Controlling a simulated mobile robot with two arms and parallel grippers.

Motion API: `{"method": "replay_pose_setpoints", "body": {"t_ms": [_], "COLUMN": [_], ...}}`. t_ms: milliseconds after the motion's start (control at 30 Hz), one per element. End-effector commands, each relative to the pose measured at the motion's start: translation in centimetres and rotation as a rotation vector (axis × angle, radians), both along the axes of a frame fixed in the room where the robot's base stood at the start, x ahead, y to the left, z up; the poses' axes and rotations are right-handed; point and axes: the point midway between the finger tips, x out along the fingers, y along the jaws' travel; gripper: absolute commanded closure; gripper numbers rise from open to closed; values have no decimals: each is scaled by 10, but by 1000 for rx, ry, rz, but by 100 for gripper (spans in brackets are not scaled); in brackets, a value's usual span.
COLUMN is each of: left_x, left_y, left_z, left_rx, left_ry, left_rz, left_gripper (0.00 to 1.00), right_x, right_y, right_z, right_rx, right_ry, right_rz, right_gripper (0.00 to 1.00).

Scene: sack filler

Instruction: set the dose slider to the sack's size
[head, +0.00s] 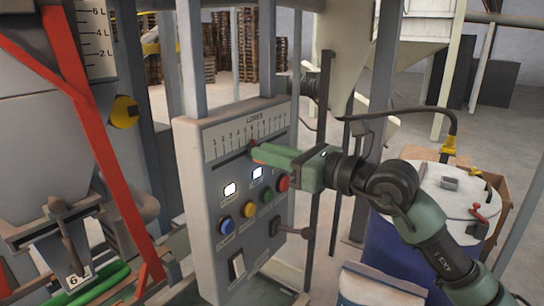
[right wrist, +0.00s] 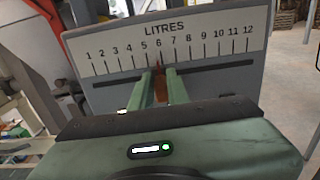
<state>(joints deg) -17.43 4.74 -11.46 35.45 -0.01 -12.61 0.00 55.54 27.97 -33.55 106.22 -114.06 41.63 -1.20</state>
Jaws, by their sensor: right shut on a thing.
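The dose slider shows in the right wrist view as a reddish-brown knob (right wrist: 160,88) in a dark slot under the LITRES scale (right wrist: 168,45). Its pointer stands at or very near the 6 mark. My right gripper (right wrist: 161,80) is shut on this knob, with one green finger on each side. In the head view my right gripper (head: 256,150) reaches the control panel (head: 200,180) from the right and hides part of the slot. A tag reading 6 (head: 74,280) hangs at the lower left, by a bright green rim (head: 105,282) under the spout. My left gripper does not show.
A red frame bar (head: 105,165) stands left of the panel. A blue drum (head: 395,245) stands at the right, behind my arm.

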Motion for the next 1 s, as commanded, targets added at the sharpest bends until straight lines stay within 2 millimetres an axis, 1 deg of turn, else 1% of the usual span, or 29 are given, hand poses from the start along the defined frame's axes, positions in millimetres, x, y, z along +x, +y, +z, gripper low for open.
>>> {"method": "replay_pose_setpoints", "body": {"t_ms": [100, 167, 233, 300, 333, 367, 400, 500, 567, 667, 767, 867, 1000], "left_x": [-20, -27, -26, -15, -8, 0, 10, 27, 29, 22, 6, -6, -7], "left_y": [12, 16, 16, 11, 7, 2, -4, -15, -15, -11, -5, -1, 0], "left_z": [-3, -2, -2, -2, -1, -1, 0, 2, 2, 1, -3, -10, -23], "left_rx": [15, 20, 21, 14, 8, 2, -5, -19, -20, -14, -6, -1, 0], "left_ry": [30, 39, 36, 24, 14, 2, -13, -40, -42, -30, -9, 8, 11], "left_rz": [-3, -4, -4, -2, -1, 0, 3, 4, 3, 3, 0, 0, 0], "left_gripper": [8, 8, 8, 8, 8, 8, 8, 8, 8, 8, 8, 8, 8], "right_x": [0, 0, 0, 0, 0, 0, 0, 0, 0, 0, -2, -8, -23], "right_y": [-1, -1, -1, -1, -1, -1, -1, -1, -1, -1, -3, -12, -32], "right_z": [4, 5, 6, 7, 7, 6, 6, 5, 5, 5, 4, 2, 0], "right_rx": [3, 5, 6, 7, 7, 7, 7, 6, 5, 4, 4, 3, 2], "right_ry": [-7, -9, -11, -11, -10, -10, -10, -9, -9, -8, -8, -11, -10], "right_rz": [-1, -1, -1, -1, -1, -1, -1, -1, -1, -1, -2, -3, -4], "right_gripper": [100, 100, 100, 100, 81, 73, 62, 62, 62, 62, 62, 62, 62]}}
